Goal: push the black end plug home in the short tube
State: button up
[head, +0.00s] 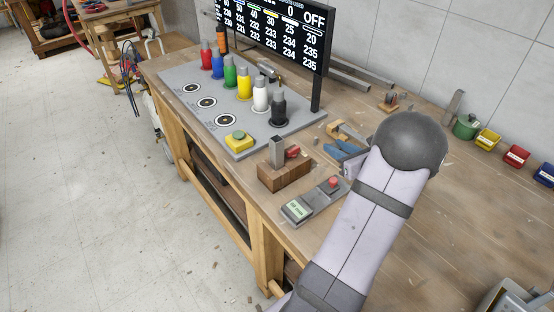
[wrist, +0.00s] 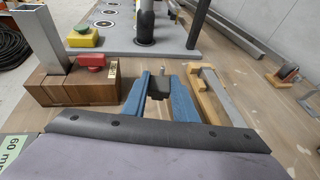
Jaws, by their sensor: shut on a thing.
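My gripper (wrist: 158,78) shows in the wrist view as two blue fingers reaching forward beyond a pale lilac body with a dark edge. A small black piece (wrist: 158,88) sits between the fingers, with both fingers close against its sides; it looks like the black end plug. In the head view only part of the blue fingers (head: 345,149) shows, left of my arm, and the black piece cannot be made out there.
Left of the gripper stands a wooden block (head: 285,175) with a grey upright and red part. A grey box (head: 313,203) with a display and red button lies nearer. A wooden clamp (wrist: 208,95) is close right.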

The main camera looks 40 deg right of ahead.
jog(key=shift+r, duration=0.1)
jog(key=w+a+r+n+y+p, duration=0.1)
jog(key=w+a+r+p, duration=0.1)
jog(key=r+p, duration=0.25)
jog(key=w+a+r+y+p, duration=0.1)
jog(key=w+a+r+p, duration=0.1)
jog(key=w+r+p, duration=0.3)
jog(key=w+a+r+n+y+p, duration=0.1)
jog(key=a+r+n+p, duration=0.1)
jog(key=a+r+p, duration=0.85)
jog(key=shift+s+a+f+m+b, duration=0.4)
jog(key=shift+s+a+f+b, duration=0.65)
jog(key=shift+a, duration=0.1)
jog(key=b, duration=0.6)
send_over(280, 141)
notch_tip(280, 141, down, 6)
jog(key=shift+r, duration=0.1)
jog(key=shift+f, duration=1.15)
dwell(1.0)
jog(key=shift+s+a+f, duration=0.1)
jog(key=shift+a+f, duration=0.05)
jog(key=shift+f, duration=0.2)
dwell(1.2)
